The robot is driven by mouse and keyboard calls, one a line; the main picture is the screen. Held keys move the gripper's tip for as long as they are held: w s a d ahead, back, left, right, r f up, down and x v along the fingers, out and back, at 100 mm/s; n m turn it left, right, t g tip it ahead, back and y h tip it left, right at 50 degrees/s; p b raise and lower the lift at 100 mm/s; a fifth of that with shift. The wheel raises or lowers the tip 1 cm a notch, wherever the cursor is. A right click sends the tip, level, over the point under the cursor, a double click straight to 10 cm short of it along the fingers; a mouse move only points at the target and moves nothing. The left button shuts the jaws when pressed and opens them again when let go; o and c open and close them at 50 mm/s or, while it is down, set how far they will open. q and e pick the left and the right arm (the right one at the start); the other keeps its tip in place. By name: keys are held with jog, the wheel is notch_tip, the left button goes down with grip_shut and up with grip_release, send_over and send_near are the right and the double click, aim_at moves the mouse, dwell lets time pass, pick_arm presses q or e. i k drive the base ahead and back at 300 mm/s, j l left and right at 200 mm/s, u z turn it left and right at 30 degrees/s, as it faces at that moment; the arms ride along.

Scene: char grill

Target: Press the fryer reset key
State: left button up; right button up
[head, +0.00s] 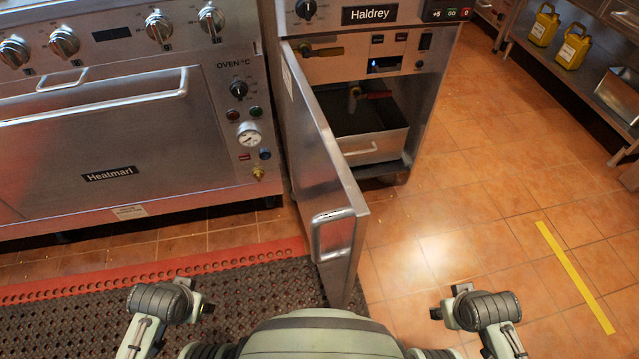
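The Haldrey fryer (459,58) stands at the top centre. Its steel door (322,165) is swung open toward me, with a handle (333,234) near its free edge. Behind the door is a panel (345,68) with small dark switches, a blue-lit part (376,68) and a small round part (420,64). Which of these is the reset key is too small to tell. My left gripper (204,304) and my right gripper (439,311) are low in the view, well short of the fryer. Their fingers barely show.
A steel pan (375,150) sits in the fryer's lower bay, below a red-handled valve (378,95). A Heatmarl oven (105,150) stands on the left. A perforated black mat (255,285) covers the floor before it. Tiled floor right of the door is clear, with yellow tape (575,276).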

aim_at(402, 37)
jog(key=j, duration=0.3)
jog(key=l+u, duration=0.1)
jog(key=l, duration=0.8)
jog(key=l+u, duration=0.4)
jog(key=l, duration=0.75)
jog(key=l+u, duration=0.35)
jog(key=l, duration=0.75)
jog(key=l+u, duration=0.2)
jog(key=l, duration=0.5)
jog(key=l+u, duration=0.2)
jog(key=l, duration=0.5)
jog(key=k+l+u, duration=0.2)
jog(key=l, duration=0.45)
jog(key=i, duration=0.1)
